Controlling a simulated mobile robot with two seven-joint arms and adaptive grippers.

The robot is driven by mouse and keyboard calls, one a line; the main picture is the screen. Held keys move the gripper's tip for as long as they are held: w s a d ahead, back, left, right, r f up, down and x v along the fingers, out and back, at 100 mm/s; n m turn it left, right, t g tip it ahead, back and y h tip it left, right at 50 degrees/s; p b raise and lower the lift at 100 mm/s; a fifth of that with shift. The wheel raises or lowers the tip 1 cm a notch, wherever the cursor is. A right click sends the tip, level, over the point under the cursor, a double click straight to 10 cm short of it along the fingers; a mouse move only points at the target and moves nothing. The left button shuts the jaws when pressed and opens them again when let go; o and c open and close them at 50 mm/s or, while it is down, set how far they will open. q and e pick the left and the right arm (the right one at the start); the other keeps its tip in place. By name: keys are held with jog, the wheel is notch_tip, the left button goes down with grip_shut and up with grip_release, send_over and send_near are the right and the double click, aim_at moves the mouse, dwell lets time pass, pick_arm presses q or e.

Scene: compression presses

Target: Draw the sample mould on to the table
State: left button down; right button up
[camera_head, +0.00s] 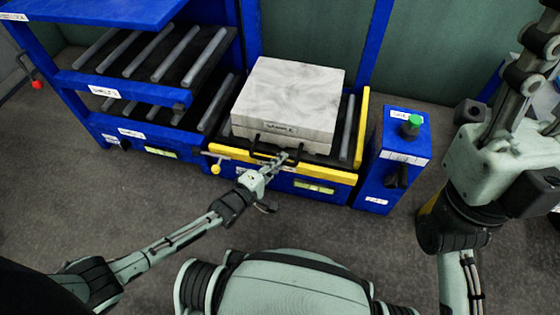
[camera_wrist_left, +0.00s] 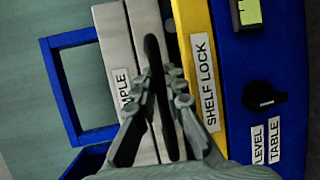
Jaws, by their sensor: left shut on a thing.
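The sample mould (camera_head: 290,92) is a pale marbled block in two layers. It sits on a roller bed in a blue frame, with its label and dark handle facing me. My left gripper (camera_head: 282,158) reaches over the yellow front bar (camera_head: 232,154) to the mould's front. In the left wrist view its fingers (camera_wrist_left: 160,90) are shut on the black handle (camera_wrist_left: 152,55), beside the mould's label (camera_wrist_left: 122,92). The yellow bar there reads SHELF LOCK (camera_wrist_left: 205,82). My right gripper (camera_head: 525,75) is partly in view at the upper right; its fingertips are unclear.
A blue rack (camera_head: 128,95) with rollers on two levels stands to the left. A blue control box (camera_head: 392,165) with a green button (camera_head: 411,125) stands to the right. A black knob (camera_wrist_left: 262,95) sits by the LEVEL TABLE label. Rollers show bare right of the mould.

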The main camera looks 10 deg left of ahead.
pick_arm(q)
jog(key=shift+s+d, duration=0.15)
jog(key=shift+d, duration=0.1)
jog(key=c, duration=1.9)
grip_release()
jog(key=shift+o, duration=0.2)
jog(key=shift+a, duration=0.1)
jog(key=v, duration=0.7)
jog(key=shift+s, duration=0.15)
jog(key=shift+a+r, duration=0.1)
